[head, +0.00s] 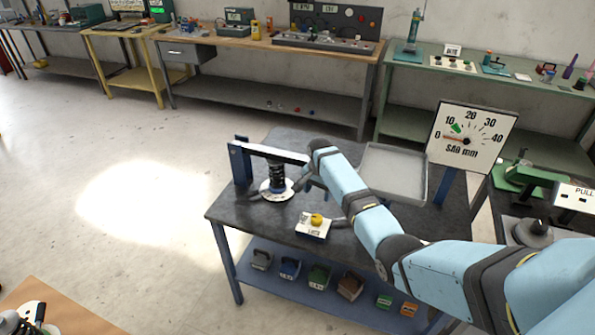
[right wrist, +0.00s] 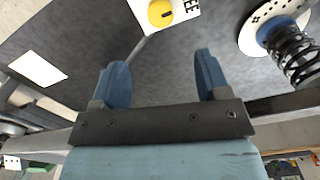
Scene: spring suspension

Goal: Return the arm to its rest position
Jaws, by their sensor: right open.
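My right arm (head: 395,247), light blue, reaches in from the right over the dark table (head: 225,205). Its gripper (head: 309,186) is beside the spring rig, partly hidden by the arm. In the right wrist view the jaws (right wrist: 161,75) stand wide apart with nothing between them. The black coil spring (head: 277,180) stands upright on a round white plate under a pale lever; it also shows in the right wrist view (right wrist: 292,52), right of the fingers and apart from them. My left gripper is not in view.
A white plate with a yellow knob (head: 317,219) lies in front of the spring. A grey tray (head: 393,172) and a "SAG mm" dial (head: 472,138) stand at the right. Several small items (head: 319,276) sit on the lower shelf. Open floor (head: 120,250) lies left.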

